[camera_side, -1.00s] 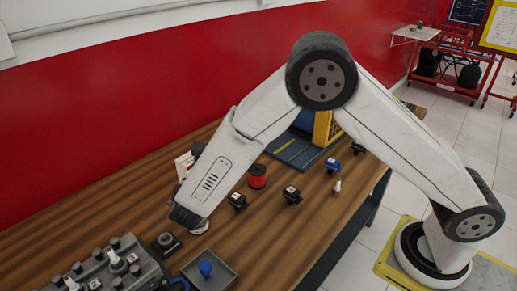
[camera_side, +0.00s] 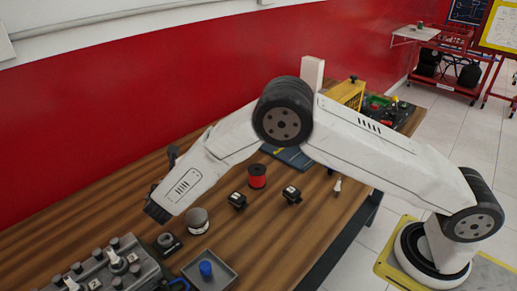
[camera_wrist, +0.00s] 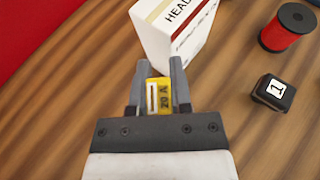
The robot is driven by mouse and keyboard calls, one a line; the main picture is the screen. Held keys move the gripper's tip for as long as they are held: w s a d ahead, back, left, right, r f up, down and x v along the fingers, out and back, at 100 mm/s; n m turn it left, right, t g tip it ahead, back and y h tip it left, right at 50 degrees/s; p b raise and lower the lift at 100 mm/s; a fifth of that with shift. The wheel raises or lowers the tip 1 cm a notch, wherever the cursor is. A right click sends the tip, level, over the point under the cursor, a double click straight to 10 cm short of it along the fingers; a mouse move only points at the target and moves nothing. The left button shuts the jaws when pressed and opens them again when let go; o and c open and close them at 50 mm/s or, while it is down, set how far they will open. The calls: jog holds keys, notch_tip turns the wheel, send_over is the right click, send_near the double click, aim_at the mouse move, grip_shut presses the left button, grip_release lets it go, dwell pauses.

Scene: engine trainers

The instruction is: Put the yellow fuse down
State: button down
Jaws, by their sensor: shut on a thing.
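The yellow fuse (camera_wrist: 160,96), marked 20 A, is between the two grey fingers of my gripper (camera_wrist: 159,80) in the wrist view. My gripper is shut on it. The wooden table (camera_wrist: 60,120) lies below; the gap between fuse and table cannot be judged. In the side view my arm hides the fuse.
A white box (camera_wrist: 175,35) with a red stripe stands just ahead of the fingertips. A red spool (camera_wrist: 288,28) and a black block (camera_wrist: 272,92) labelled 1 are to the right. The side view shows a grey tray (camera_side: 228,281) and engine block (camera_side: 105,268).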

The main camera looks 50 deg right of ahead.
jog(key=shift+w+a+f, duration=0.2)
jog(key=shift+w+f, duration=0.7)
jog(key=shift+f, duration=0.05)
jog(key=shift+w+a+f, duration=0.2)
jog(key=shift+w+f, duration=0.7)
jog(key=shift+f, duration=0.05)
jog(key=shift+w+a+f, duration=0.2)
jog(key=shift+w+f, duration=0.7)
jog(key=shift+f, duration=0.05)
jog(key=shift+w+f, duration=0.2)
jog(key=shift+f, duration=0.15)
jog(key=shift+w+f, duration=0.1)
jog(key=shift+f, duration=1.45)
jog(key=shift+f, duration=0.15)
jog(key=c, duration=0.5)
grip_release()
jog(key=shift+c, duration=0.2)
jog(key=shift+v, duration=3.9)
